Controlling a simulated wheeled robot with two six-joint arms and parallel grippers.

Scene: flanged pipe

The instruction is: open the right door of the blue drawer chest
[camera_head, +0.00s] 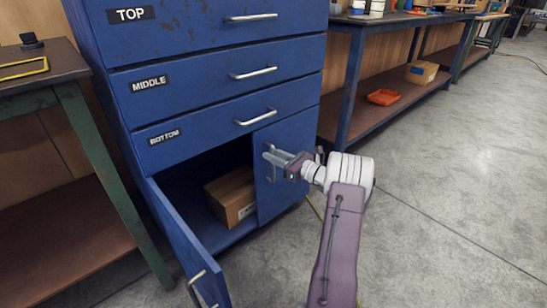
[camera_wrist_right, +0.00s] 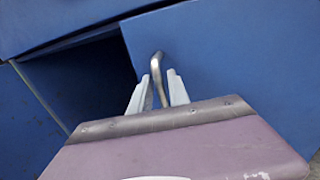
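The blue drawer chest (camera_head: 215,50) has three drawers labelled TOP, MIDDLE and BOTTOM, with a two-door cupboard below. Its right door (camera_head: 292,148) looks shut or nearly so; it also fills the right of the right wrist view (camera_wrist_right: 235,60). The left door (camera_head: 185,245) stands swung outward. My right gripper (camera_head: 280,158) is at the right door's metal handle (camera_head: 271,165). In the right wrist view its two pale fingers (camera_wrist_right: 158,85) stand apart on either side of the handle (camera_wrist_right: 157,65), with a gap visible on the right. My left gripper is out of view.
A cardboard box (camera_head: 232,195) sits inside the cupboard. A green-legged bench (camera_head: 95,150) stands close on the left. The concrete floor (camera_head: 450,190) at right is clear.

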